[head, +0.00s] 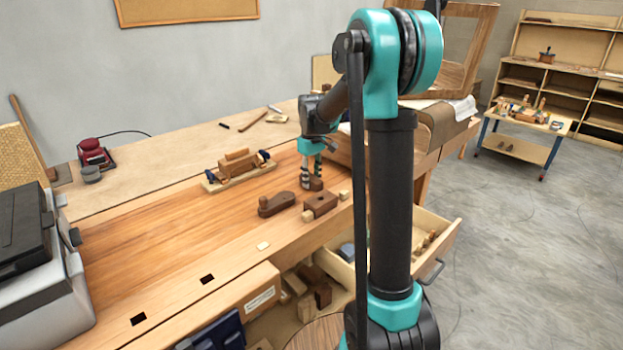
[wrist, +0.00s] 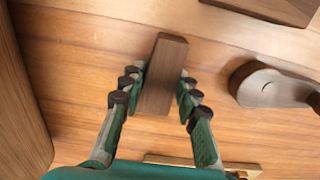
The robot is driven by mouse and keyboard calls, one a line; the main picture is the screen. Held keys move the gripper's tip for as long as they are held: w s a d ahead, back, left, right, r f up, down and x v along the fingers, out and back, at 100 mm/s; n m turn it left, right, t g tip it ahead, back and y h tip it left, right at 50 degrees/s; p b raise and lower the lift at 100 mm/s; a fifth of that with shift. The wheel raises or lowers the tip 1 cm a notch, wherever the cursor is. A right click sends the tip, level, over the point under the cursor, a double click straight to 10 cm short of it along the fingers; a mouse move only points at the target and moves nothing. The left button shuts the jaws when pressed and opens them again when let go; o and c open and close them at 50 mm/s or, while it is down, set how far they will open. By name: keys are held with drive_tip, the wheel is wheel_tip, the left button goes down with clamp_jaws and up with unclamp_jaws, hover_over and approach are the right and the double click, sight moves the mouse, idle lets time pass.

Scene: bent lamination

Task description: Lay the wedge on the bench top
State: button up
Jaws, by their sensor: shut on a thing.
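My gripper (head: 312,178) is low over the right part of the bench top (head: 215,215), with its fingers pointing down. It is shut on a dark brown wooden wedge (head: 316,184). In the wrist view the wedge (wrist: 163,72) is a tapered, flat-topped piece standing between the two rows of finger pads of my gripper (wrist: 161,82). The wedge is at or very near the bench surface; I cannot tell whether it touches. The fingers partly hide it in the head view.
A dark rounded wooden tool (head: 276,204) and a dark block (head: 320,205) lie close in front of my gripper. A clamped wooden assembly (head: 238,168) stands to the left. An open drawer (head: 437,243) juts out below the bench. The bench's left-middle is clear.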

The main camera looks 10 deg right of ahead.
sight(312, 177)
drive_tip(key=o, duration=1.2)
drive_tip(key=shift+f, duration=0.1)
drive_tip(key=shift+c, duration=0.2)
wheel_tip(312, 177, up, 12)
